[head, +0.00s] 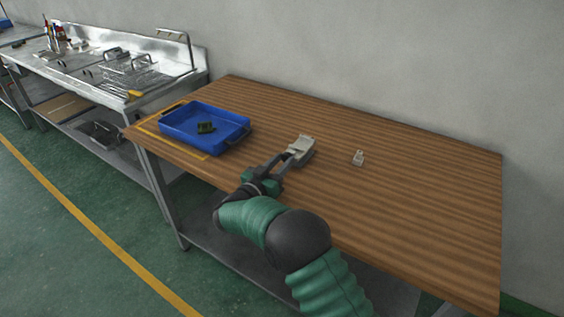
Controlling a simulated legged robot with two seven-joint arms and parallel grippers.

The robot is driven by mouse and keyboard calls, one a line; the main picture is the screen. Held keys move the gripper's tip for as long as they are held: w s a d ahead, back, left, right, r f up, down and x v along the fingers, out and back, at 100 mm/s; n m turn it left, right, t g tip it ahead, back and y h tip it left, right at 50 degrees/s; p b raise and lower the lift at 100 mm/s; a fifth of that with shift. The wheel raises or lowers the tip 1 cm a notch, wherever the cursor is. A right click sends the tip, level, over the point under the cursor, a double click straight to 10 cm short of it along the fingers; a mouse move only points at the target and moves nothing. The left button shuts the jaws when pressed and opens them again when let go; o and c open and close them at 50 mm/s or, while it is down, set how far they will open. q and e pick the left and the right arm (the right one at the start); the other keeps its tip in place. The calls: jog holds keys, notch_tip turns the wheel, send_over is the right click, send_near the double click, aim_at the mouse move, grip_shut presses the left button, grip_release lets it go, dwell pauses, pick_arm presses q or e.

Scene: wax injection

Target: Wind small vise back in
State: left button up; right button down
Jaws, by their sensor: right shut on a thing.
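A pale grey-beige block-like thing, which looks like the small vise (302,146), lies on the wooden table right of the blue tray. My right gripper (284,160) reaches in from the lower right and is shut at the near left end of the vise. The fingers hide the part they hold, so I cannot tell whether it is the handle or the body. How far the vise's jaw is wound out is too small to tell. My left gripper is not in view.
A metal sink bench (120,90) is farther left. The table's right side is clear.

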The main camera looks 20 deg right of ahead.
jog(key=shift+a+f+m+b, duration=0.1)
jog(key=shift+f+m+b, duration=0.1)
jog(key=shift+m, duration=0.85)
jog(key=shift+f+m+b, duration=0.1)
jog(key=shift+m+b, duration=0.05)
jog(key=shift+m, duration=0.9)
jog(key=c, duration=1.3)
grip_release()
jog(key=shift+o, duration=1.2)
jog(key=shift+w, duration=0.15)
jog(key=shift+s+r, duration=0.15)
jog(key=shift+s, duration=0.05)
jog(key=p+v, duration=0.1)
jog(key=v, duration=1.5)
jog(key=shift+a+p, duration=0.35)
jog(key=shift+p, duration=0.05)
